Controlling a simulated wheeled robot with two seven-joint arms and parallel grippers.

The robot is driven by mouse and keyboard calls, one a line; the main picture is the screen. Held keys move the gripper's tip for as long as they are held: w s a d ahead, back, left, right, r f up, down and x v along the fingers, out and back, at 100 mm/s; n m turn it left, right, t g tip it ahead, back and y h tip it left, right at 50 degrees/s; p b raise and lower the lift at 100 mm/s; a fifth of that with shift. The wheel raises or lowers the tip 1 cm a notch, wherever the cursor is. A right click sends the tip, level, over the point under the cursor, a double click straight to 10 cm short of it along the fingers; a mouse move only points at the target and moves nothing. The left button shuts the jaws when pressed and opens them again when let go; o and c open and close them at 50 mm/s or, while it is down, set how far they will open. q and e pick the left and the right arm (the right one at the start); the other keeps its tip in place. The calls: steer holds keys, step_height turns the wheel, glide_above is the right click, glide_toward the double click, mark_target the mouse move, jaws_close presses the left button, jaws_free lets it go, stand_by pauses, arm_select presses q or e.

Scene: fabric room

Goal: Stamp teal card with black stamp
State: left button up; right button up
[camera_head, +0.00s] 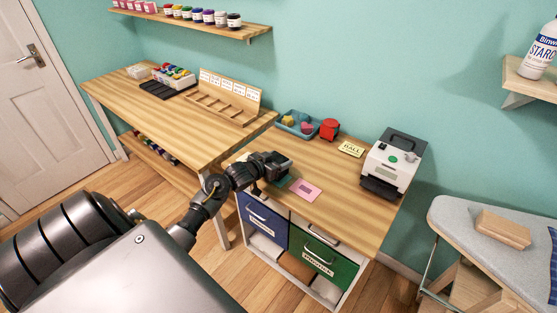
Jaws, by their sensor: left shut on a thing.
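My left gripper (276,168) reaches in over the front left of the small wooden table. It is shut on a dark thing that looks like the black stamp and is hard to tell from the dark fingers. A teal card (284,181) lies on the table just below the gripper, mostly hidden by it. I cannot tell whether the stamp touches the card. A pink card (305,190) with a darker mark lies just right of the teal one. My right gripper is out of view.
A blue tray (291,124) with coloured things, a red object (329,129), a yellow sign (351,149) and a black-and-white machine (391,162) stand behind and right. Blue (262,222) and green (318,259) drawers are below. The table's middle right is clear.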

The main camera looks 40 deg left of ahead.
arm_select(q)
steer(key=shift+f, duration=0.55)
steer(key=shift+s+f, duration=0.1)
steer(key=shift+f, duration=0.1)
stand_by(0.6)
step_height(320, 180, up, 6)
steer(key=p, duration=0.6)
steer(key=shift+r, duration=0.15)
